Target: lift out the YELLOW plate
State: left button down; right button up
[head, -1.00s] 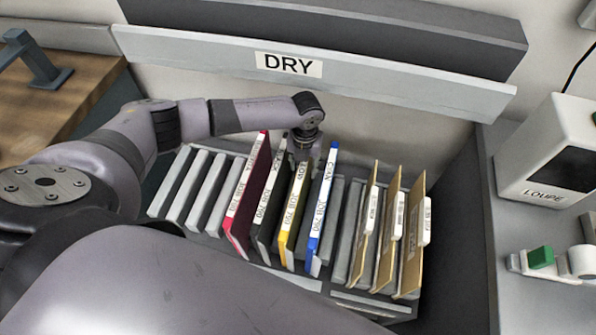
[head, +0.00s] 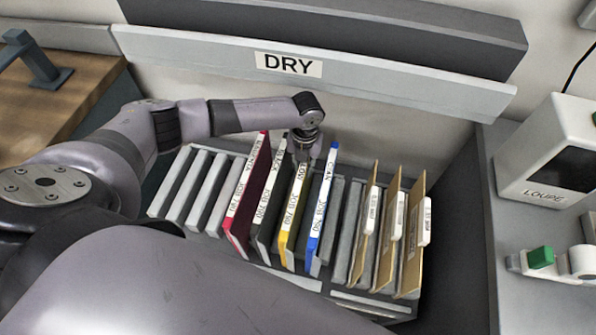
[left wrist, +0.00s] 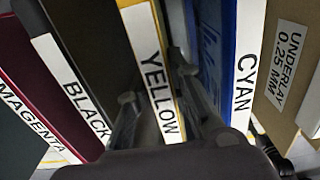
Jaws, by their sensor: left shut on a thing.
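The yellow plate (head: 291,219) stands upright in a grey slotted rack, with a white label strip on its edge. In the left wrist view the yellow plate (left wrist: 152,72) has its YELLOW label facing me. My left gripper (head: 304,150) reaches in from the left and is at the upper back end of this plate. In the left wrist view my left gripper (left wrist: 158,98) has one finger on each side of the plate and is shut on it. The plate's lower part is hidden in the rack. My right gripper is not in view.
The black plate (head: 267,213) and magenta plate (head: 245,200) stand to the left, the blue-edged cyan plate (head: 320,215) close to the right. Several tan underlay sheets (head: 385,235) stand farther right. Empty slots of the rack (head: 192,190) are at left. A DRY sign (head: 288,64) is behind.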

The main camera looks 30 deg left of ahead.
pick_arm(q)
jog(key=shift+r, duration=0.1)
notch_tip(320, 180, up, 11)
jog(key=p, duration=1)
jog(key=shift+w, duration=0.2)
